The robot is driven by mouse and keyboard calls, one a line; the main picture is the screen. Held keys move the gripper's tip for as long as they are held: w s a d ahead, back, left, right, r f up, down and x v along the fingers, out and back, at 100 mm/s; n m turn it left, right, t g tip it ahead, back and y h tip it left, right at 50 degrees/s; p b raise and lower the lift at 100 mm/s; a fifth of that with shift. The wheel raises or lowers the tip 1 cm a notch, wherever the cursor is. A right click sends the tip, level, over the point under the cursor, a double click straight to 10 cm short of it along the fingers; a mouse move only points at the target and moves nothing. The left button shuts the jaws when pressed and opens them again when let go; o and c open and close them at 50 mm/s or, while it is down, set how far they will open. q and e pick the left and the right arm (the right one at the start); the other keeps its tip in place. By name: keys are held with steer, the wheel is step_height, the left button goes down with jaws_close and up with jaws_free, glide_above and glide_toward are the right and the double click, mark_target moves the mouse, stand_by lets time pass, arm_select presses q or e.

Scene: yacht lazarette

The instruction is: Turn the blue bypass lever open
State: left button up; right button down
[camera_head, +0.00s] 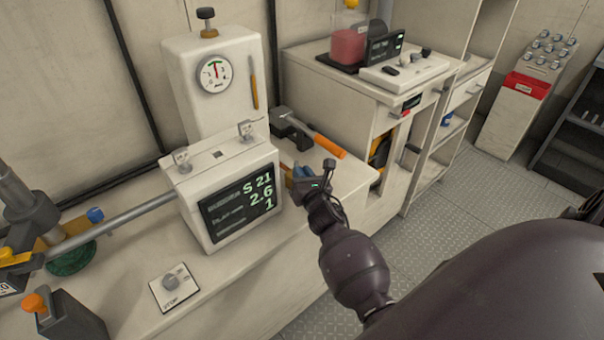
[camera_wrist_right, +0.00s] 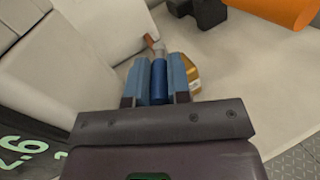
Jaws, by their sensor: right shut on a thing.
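The blue lever (camera_wrist_right: 159,82) has a round blue grip and a short metal stem at its far end. In the right wrist view it lies between the two blue-grey fingers of my right gripper (camera_wrist_right: 160,80), which is shut on it. A brass-coloured fitting (camera_wrist_right: 192,72) shows just right of the fingers. In the head view my right gripper (camera_head: 303,176) is right beside the white display box, above the bench top, and hides most of the lever. My left gripper is in no view.
The white display box (camera_head: 235,205) stands close left of my right gripper. An orange-handled tool (camera_head: 328,147) lies just behind it. A white gauge housing (camera_head: 217,105) stands further back. A pipe (camera_head: 115,220) with a small blue cap runs at left.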

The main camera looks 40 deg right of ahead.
steer(key=shift+d+r+n+t+y+p, duration=0.25)
steer(key=shift+n+y, duration=0.2)
steer(key=shift+y, duration=0.25)
steer(key=shift+d+n+t+y+p, duration=0.15)
steer(key=shift+n+y+p, duration=0.25)
steer(key=shift+y, duration=0.3)
steer(key=shift+d+f+n+y, duration=0.1)
steer(key=shift+d+n+y, duration=0.15)
steer(key=shift+n+y, duration=0.55)
steer(key=shift+d+f+n+y, duration=0.15)
steer(key=shift+n+y, duration=0.3)
steer(key=shift+y, duration=0.65)
steer(key=shift+r, duration=0.1)
steer(key=c, duration=1.1)
jaws_free()
steer(key=shift+s, duration=0.1)
steer(key=s, duration=0.7)
steer(key=s+d, duration=0.1)
steer(key=s, duration=0.2)
steer(key=shift+s, duration=0.35)
